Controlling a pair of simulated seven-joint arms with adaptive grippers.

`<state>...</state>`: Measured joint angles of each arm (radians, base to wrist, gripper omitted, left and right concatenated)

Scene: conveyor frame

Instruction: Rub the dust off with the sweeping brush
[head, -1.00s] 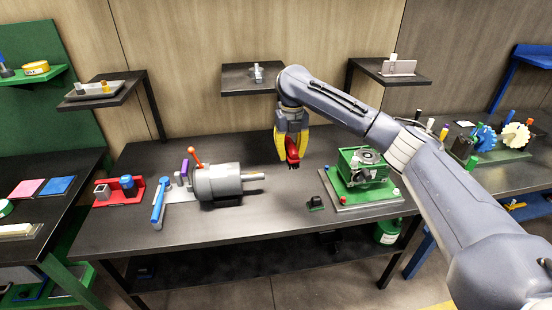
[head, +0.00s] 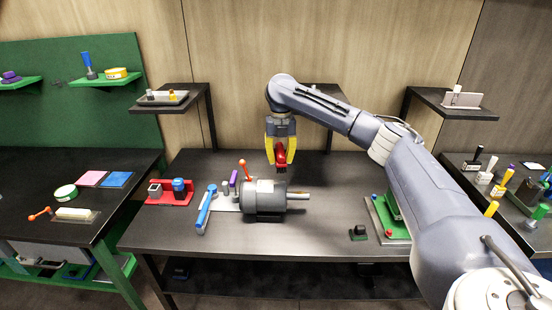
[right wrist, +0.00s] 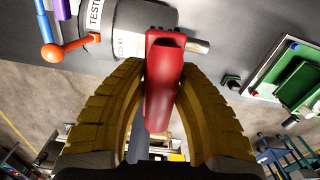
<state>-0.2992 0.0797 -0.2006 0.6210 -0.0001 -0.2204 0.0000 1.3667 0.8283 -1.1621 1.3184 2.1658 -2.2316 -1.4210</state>
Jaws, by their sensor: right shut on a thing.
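My right gripper (head: 281,160) is shut on the red sweeping brush (head: 280,154). The brush's dark bristle end points down. In the right wrist view the red handle (right wrist: 163,85) stands between the yellow fingers and overlaps the motor's shaft side. The grey electric motor (head: 263,198) lies on the table with its shaft (head: 298,195) to the right. In the head view the brush appears behind and above the motor's right end. I cannot tell whether it touches anything. No dust is clearly visible on the motor. My left gripper is out of view.
Left of the motor are an orange-knobbed lever (head: 245,166), a blue-handled tool (head: 206,209) and a red holder (head: 169,197). A small black-green block (head: 358,233) and a green fixture (head: 390,220) are to the right. The table (head: 330,222) between is clear.

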